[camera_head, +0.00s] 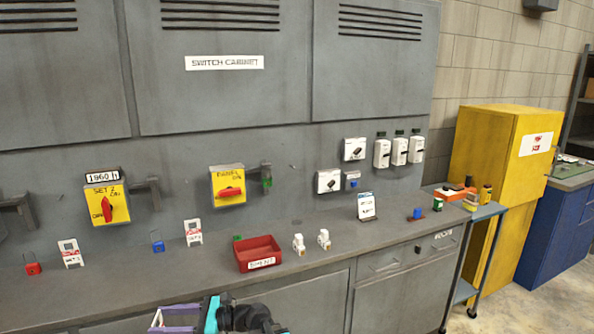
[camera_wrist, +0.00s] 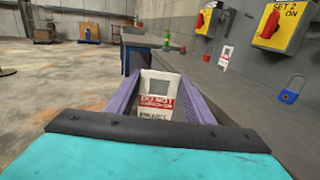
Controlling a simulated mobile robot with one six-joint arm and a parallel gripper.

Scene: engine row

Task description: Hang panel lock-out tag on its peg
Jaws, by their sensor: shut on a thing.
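My gripper (camera_wrist: 160,100) is shut on a white tag (camera_wrist: 157,88) with a grey square and a red "DO NOT" band; its lowest print is too small to read surely. The tag stands between the purple fingers. In the head view my gripper (camera_head: 185,318) is at the bottom edge, in front of the counter, and the tag is mostly cut off. The yellow panel switch (camera_head: 228,186) is on the cabinet wall, its red handle level. A small peg-like stub (camera_head: 293,166) shows right of that.
A red bin (camera_head: 258,254) and two white tags (camera_head: 71,253) (camera_head: 194,232) stand on the grey counter (camera_head: 330,235), with a blue padlock (camera_head: 158,243) and a red padlock (camera_head: 33,267). Two small white items (camera_head: 299,244) stand right of the bin. A trolley (camera_head: 482,213) is at right.

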